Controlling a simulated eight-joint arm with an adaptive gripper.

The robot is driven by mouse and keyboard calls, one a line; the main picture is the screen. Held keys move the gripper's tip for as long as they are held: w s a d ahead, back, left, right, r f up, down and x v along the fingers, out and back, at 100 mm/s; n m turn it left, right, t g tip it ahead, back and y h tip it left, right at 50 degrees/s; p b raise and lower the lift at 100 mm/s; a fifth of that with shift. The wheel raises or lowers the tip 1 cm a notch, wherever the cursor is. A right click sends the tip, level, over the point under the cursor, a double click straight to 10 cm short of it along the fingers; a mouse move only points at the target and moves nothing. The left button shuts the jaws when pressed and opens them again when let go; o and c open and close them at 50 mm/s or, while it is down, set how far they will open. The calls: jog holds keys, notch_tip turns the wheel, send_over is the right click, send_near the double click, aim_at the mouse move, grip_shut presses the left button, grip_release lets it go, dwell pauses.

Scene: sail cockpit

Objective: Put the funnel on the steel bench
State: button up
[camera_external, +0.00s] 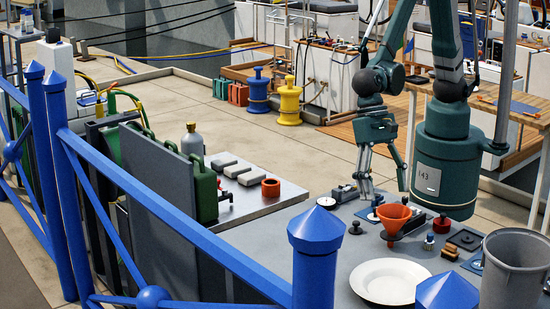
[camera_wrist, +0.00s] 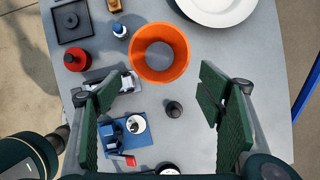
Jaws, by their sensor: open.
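The orange funnel (camera_external: 393,217) stands wide mouth up on a grey table (camera_external: 335,262) crowded with small items. In the wrist view the funnel (camera_wrist: 160,52) is ahead of the fingers, above the middle of the picture. My gripper (camera_external: 385,183) is open and empty above the table, close to the funnel and apart from it. The wrist view shows both green finger pads of the gripper (camera_wrist: 162,112) spread wide, with a small dark knob (camera_wrist: 174,109) between them. The steel bench (camera_external: 258,202), a pale metal top, is to the left of the funnel.
A white plate (camera_external: 390,281) and a grey bin (camera_external: 512,270) are near the funnel. A blue railing (camera_external: 190,232) runs in front. Bare bench top shows around the ring.

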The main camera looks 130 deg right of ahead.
dwell(0.3)
jog(key=s+d+r+n+t+h, duration=0.2)
jog(key=s+d+r+n+t, duration=0.1)
jog(key=s+d+r+n, duration=0.8)
jog(key=s+d+r+n+t+h, duration=0.1)
jog(key=s+d+r+n, duration=0.2)
jog(key=s+d+n, duration=0.2)
jog(key=s+d+r+n+t+h, duration=0.1)
jog(key=s+d+r+n+t, duration=0.1)
jog(key=s+d+r+n, duration=0.2)
jog(key=shift+s+d+r+n, duration=0.15)
jog(key=shift+s+d+n, duration=0.25)
jog(key=shift+s+d, duration=2)
jog(key=shift+s+a, duration=0.65)
jog(key=shift+a, duration=0.05)
jog(key=shift+o, duration=1.4)
